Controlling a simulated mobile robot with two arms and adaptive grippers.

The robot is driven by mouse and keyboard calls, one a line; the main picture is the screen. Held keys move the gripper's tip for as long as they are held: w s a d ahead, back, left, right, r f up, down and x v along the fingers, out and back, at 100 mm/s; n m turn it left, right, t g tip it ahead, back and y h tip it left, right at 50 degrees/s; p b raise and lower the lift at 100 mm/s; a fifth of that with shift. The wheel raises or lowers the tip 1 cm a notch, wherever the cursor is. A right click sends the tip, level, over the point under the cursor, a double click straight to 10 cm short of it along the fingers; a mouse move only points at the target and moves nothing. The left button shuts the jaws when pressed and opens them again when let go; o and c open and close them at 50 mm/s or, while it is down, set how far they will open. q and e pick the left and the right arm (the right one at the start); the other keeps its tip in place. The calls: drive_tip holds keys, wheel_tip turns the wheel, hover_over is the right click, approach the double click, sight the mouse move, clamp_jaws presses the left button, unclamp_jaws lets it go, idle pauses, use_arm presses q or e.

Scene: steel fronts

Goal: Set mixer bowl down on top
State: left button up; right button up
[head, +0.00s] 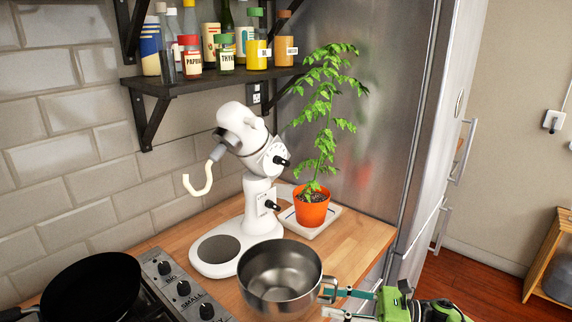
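The steel mixer bowl (280,275) sits upright and empty at the front of the wooden counter (371,236), right of the stove controls. Its handle (328,288) points right, toward my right gripper. My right gripper (332,303) comes in from the lower right. Its two fingers are apart with a visible gap, their tips right beside the handle; whether they touch it is hard to tell. The white stand mixer (260,198) is behind the bowl with its head tilted up and its hook showing. Its round bowl seat (217,249) is bare. My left gripper is not in view.
A tomato plant in an orange pot (312,208) stands on a tray (327,222) behind right. A black pan (92,285) is on the stove at left. A spice shelf (200,83) hangs above. A steel fridge (430,120) rises at right.

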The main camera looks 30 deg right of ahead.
drive_tip(key=shift+s+f, duration=0.1)
drive_tip(key=shift+f, duration=0.1)
drive_tip(key=v, duration=1.2)
wheel_tip(320, 180, down, 17)
drive_tip(key=w+d+m+t+h, duration=0.1)
drive_tip(key=m+t+h, duration=0.1)
drive_tip(key=m+h, duration=0.45)
drive_tip(key=w+d+m+t+h, duration=0.1)
drive_tip(key=d+m+t+h, duration=0.15)
drive_tip(key=m, duration=0.75)
drive_tip(key=s+a+f+m+g+h, duration=0.25)
drive_tip(key=f+m, duration=0.35)
drive_tip(key=f, duration=0.3)
drive_tip(key=s+a+f+m+g+h, duration=0.1)
drive_tip(key=s+f+m+g+h, duration=0.1)
drive_tip(key=s+f+m, duration=0.35)
drive_tip(key=s+a+f+m+g+h, duration=0.1)
drive_tip(key=s+a+f+m+g, duration=0.3)
drive_tip(key=f, duration=0.4)
drive_tip(key=s+a+f+m+g, duration=0.1)
drive_tip(key=s+a+f+m, duration=0.4)
drive_tip(key=s+f, duration=0.15)
drive_tip(key=s+a+f+m+g, duration=0.3)
drive_tip(key=s+a, duration=0.3)
drive_tip(key=s, duration=0.1)
drive_tip(key=s+a+f+m+g, duration=0.3)
drive_tip(key=s+a+f, duration=0.1)
drive_tip(key=s+a, duration=0.2)
drive_tip(key=shift+s+a+y, duration=0.35)
drive_tip(key=shift+a, duration=0.4)
